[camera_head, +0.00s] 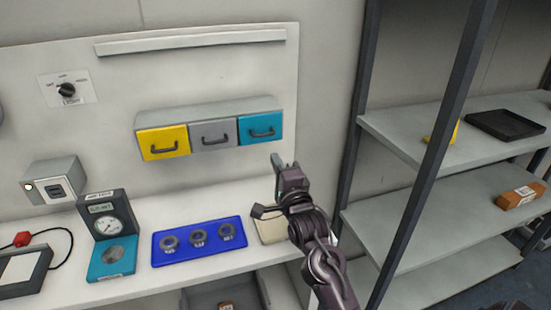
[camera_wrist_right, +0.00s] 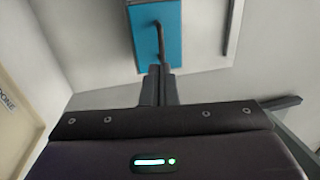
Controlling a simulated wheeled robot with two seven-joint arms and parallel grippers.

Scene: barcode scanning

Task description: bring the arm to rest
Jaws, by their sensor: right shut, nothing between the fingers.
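My right gripper (camera_head: 277,162) is raised above the right end of the white workbench (camera_head: 190,276), with its fingers pointing up and toward the back wall. In the right wrist view its two fingers (camera_wrist_right: 158,72) are together, with nothing between them. Beyond the fingertips in that view is the blue drawer front (camera_wrist_right: 147,38), which appears apart from the fingers. The blue drawer also shows in the head view (camera_head: 260,129), up and left of the gripper. My left gripper is not in view.
A blue mat (camera_head: 180,255) with three grey rings lies left of my arm. A pale tray (camera_head: 268,229) is partly hidden behind the arm. A gauge (camera_head: 107,222) stands further left. A dark shelf post (camera_head: 432,160) and grey shelves (camera_head: 385,138) stand at the right.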

